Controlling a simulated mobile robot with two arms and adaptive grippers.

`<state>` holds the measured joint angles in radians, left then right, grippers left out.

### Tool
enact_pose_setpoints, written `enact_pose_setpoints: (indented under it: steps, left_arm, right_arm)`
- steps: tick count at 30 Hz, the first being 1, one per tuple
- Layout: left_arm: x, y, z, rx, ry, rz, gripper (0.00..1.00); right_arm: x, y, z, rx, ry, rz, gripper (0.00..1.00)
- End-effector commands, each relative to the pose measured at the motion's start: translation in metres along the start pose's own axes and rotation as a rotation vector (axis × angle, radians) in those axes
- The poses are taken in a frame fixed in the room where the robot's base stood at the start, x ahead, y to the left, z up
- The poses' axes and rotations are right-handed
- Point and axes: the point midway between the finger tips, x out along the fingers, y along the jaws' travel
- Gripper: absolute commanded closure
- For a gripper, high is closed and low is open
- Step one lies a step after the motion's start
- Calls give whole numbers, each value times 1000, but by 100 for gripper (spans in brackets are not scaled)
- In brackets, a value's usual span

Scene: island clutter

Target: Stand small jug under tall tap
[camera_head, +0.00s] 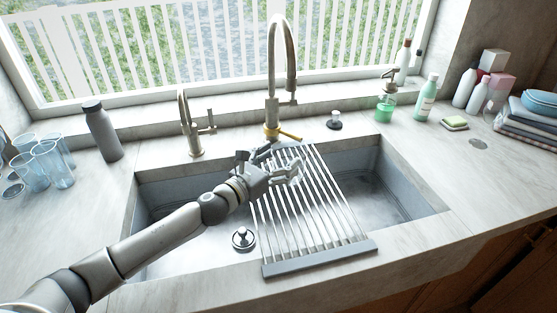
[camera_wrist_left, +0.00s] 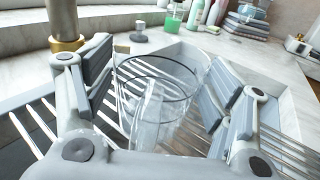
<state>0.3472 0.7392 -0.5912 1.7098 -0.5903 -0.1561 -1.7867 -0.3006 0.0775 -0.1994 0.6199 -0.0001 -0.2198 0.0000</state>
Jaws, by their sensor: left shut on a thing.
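The tall tap (camera_head: 272,75) rises behind the sink, with its curved spout pointing down over the rack; its brass base ring also shows in the left wrist view (camera_wrist_left: 66,44). My left gripper (camera_head: 283,170) is over the back part of the rack, just below and in front of the spout. It is shut on a clear glass jug (camera_wrist_left: 158,95), which sits upright between the fingers. In the head view the jug is mostly hidden by the gripper. I cannot tell whether its base touches the rack (camera_head: 320,264). My right gripper is not in view.
A shorter tap (camera_head: 187,120) stands left of the tall one. The sink (camera_head: 385,195) is open on both sides of the rack, with a strainer plug (camera_head: 243,238) at the left. Glasses (camera_head: 50,165) and a grey bottle (camera_head: 102,132) stand left; soap bottles (camera_head: 425,98) stand right.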

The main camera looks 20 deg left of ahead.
Motion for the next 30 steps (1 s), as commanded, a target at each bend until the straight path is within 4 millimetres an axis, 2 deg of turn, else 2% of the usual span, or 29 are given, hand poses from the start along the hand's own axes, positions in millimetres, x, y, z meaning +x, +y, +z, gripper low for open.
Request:
enact_pose_setpoints:
  steps: [9,10,15,26,30]
  left_arm:
    - [0,0,-3,-1,3,-1,67]
    - [0,-1,-3,-1,3,-1,22]
    - [0,0,-3,-1,3,0,0]
    - [-1,0,-3,-1,3,0,0]
    - [-8,0,-4,-1,4,0,0]
  right_arm:
    - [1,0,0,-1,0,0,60]
    - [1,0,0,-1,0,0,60]
    - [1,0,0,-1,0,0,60]
    - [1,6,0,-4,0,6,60]
    - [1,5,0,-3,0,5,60]
